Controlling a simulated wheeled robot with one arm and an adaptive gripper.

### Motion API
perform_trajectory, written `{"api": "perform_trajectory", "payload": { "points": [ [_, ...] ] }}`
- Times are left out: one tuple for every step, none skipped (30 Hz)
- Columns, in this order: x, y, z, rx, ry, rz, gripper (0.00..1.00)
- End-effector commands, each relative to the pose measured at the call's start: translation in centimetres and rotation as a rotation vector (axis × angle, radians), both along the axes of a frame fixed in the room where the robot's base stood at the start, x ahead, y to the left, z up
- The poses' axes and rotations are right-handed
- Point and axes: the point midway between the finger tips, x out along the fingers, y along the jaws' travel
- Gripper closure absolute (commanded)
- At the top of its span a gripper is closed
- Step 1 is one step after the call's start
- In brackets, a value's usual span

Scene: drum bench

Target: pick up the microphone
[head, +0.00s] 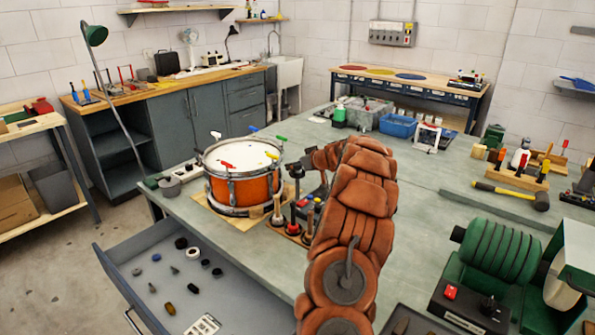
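My arm rises through the middle of the head view and bends left at its far end. My gripper (318,188) is dark and small there, partly hidden by the arm, beside the snare drum. Its fingers are not clear enough to show whether they are open or shut. I cannot clearly make out a microphone. A dark upright shape (296,171) with a thin stem stands just left of the gripper and may be it. Whether the gripper touches it cannot be told.
An orange snare drum (242,178) sits on the bench left of my gripper. Upright-handled tools stand in a wooden rack (291,232) in front of it. An open drawer (205,275) holds small parts. A green machine (497,255) stands right. The bench's middle right is fairly clear.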

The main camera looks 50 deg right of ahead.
Motion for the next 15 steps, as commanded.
{"api": "perform_trajectory", "payload": {
  "points": [
    [0.00, 0.00, -0.01, 0.000, 0.000, 0.000, 0.52],
    [0.00, 0.00, -0.01, 0.000, 0.000, 0.000, 0.55],
    [0.00, 0.00, -0.01, 0.000, 0.000, 0.000, 0.59],
    [0.00, 0.00, -0.01, 0.000, 0.000, 0.000, 0.62],
    [-0.01, 0.00, -0.02, 0.000, 0.000, 0.000, 0.65],
    [-0.02, 0.00, -0.01, 0.000, 0.000, 0.000, 0.69],
    [-0.02, 0.00, -0.01, 0.000, 0.000, 0.000, 0.72],
    [-0.02, 0.00, -0.01, 0.000, 0.000, 0.000, 0.76],
    [-0.02, 0.00, -0.01, 0.000, 0.000, 0.000, 0.80],
    [-0.02, 0.00, -0.01, 0.000, 0.000, 0.000, 0.83],
    [-0.02, 0.00, -0.01, 0.000, 0.000, 0.000, 0.86],
    [-0.02, 0.00, -0.02, 0.000, 0.000, 0.000, 0.90],
    [-0.02, 0.00, -0.02, 0.000, 0.000, 0.000, 0.93],
    [-0.02, 0.00, -0.02, 0.000, 0.000, 0.000, 0.96],
    [-0.02, 0.00, -0.02, 0.000, 0.000, 0.000, 1.00]
  ]
}}
